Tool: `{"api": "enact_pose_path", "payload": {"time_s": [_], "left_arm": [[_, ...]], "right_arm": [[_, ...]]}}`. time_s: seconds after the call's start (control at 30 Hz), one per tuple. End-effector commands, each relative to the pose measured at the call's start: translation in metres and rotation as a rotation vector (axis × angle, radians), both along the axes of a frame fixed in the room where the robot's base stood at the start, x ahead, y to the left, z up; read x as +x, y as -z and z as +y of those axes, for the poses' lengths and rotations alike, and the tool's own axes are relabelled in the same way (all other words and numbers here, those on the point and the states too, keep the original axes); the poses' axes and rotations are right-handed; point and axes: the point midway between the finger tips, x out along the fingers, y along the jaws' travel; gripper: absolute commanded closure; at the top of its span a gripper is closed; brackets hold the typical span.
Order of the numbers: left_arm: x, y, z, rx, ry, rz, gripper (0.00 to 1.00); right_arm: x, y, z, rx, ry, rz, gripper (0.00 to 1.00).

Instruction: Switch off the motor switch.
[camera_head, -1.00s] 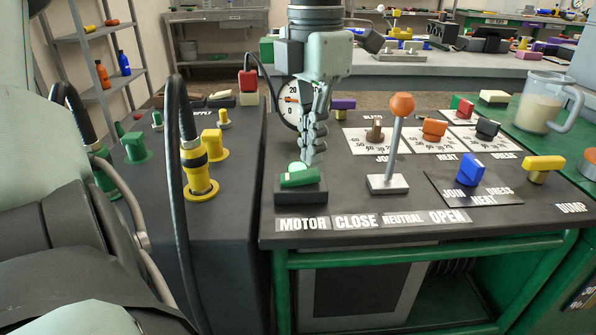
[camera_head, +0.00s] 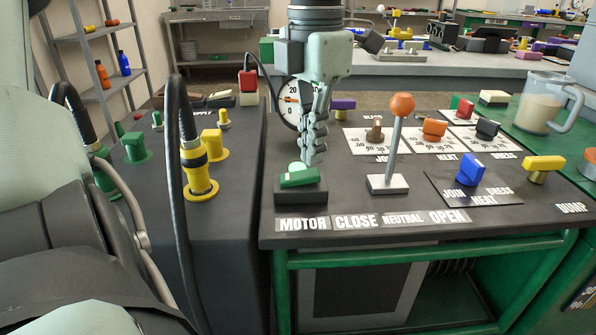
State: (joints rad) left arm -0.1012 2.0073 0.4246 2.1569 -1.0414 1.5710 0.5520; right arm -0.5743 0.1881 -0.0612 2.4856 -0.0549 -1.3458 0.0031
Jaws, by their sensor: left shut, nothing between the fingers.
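The motor switch is a green rocker (camera_head: 300,178) on a black base (camera_head: 301,194), just behind the MOTOR label (camera_head: 303,224). The rocker looks tilted, its right end higher in the picture than its left. My left gripper (camera_head: 314,160) points down from above, shut and empty. Its fingertips are at the back right part of the green rocker, touching it or very close; I cannot tell which. My right gripper is not in view.
A lever with an orange ball (camera_head: 402,104) stands close right of my gripper. A gauge (camera_head: 290,103) is behind it. Blue (camera_head: 471,169) and yellow (camera_head: 543,163) knobs sit further right. A black hose (camera_head: 178,130) and yellow fitting (camera_head: 200,180) are on the left.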

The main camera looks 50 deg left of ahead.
Motion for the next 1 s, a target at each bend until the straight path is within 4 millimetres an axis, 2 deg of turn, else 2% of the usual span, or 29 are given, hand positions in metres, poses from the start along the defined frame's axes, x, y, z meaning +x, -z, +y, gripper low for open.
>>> {"api": "enact_pose_path", "payload": {"time_s": [1.0], "left_arm": [[0.0,0.015,0.0,0.001,0.0,0.0,1.0]], "right_arm": [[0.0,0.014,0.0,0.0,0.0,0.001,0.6]]}}
